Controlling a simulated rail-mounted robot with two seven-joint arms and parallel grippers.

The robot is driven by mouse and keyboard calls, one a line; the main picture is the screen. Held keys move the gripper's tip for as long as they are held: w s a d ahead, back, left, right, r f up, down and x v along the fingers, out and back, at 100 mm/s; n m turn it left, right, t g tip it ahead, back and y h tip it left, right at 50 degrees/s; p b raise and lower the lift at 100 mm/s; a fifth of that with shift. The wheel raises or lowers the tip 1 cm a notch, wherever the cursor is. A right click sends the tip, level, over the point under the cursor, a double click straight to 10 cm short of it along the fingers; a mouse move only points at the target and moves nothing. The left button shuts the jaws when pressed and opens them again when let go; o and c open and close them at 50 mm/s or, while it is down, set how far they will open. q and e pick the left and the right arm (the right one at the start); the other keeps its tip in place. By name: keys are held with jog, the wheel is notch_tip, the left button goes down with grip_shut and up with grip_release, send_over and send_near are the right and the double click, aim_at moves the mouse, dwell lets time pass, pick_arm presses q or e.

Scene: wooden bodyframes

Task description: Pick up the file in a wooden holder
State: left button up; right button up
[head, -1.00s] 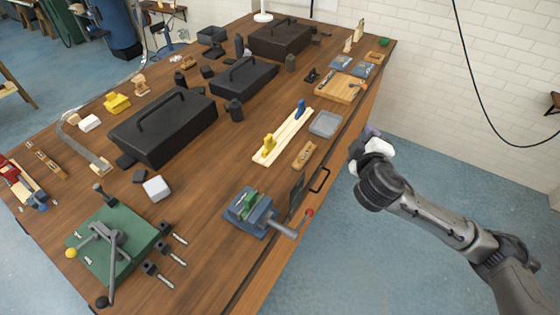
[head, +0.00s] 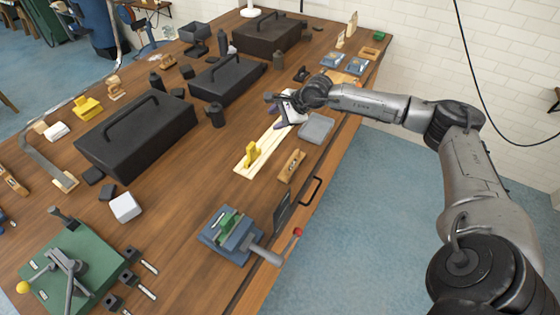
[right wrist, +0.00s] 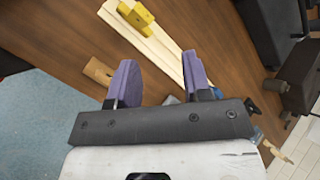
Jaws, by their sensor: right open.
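A long pale wooden piece (head: 243,170) with a yellow block (head: 252,153) lies on the bench; its far end is hidden behind my right gripper. A small brown wooden block with metal fittings (head: 291,166) lies to its right. I cannot tell for sure which of the two is the file in its holder. My right gripper (head: 277,105) is open above the pale piece's far end. In the right wrist view, the open purple fingers (right wrist: 160,75) show with the pale piece (right wrist: 158,45) beyond them and nothing between them. My left gripper is out of view.
A grey tray (head: 316,128) stands just right of my right gripper. Black toolboxes (head: 140,130) (head: 230,78) stand to the left. A blue vise (head: 231,236) and a green plate (head: 72,255) are nearer. The bench's right edge has a black handle (head: 312,191).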

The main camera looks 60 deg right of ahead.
aim_at(294, 156)
jog(key=s+d+f+n+g+h, duration=0.2)
jog(key=s+d+f+n+g, duration=0.1)
jog(key=s+f+n+g, duration=0.3)
jog(key=f, duration=0.7)
jog(key=w+f, duration=0.1)
jog(key=f, duration=0.3)
jog(key=shift+a+f+p, duration=0.2)
jog(key=shift+f+p, duration=0.1)
jog(key=shift+f, duration=0.05)
grip_shut()
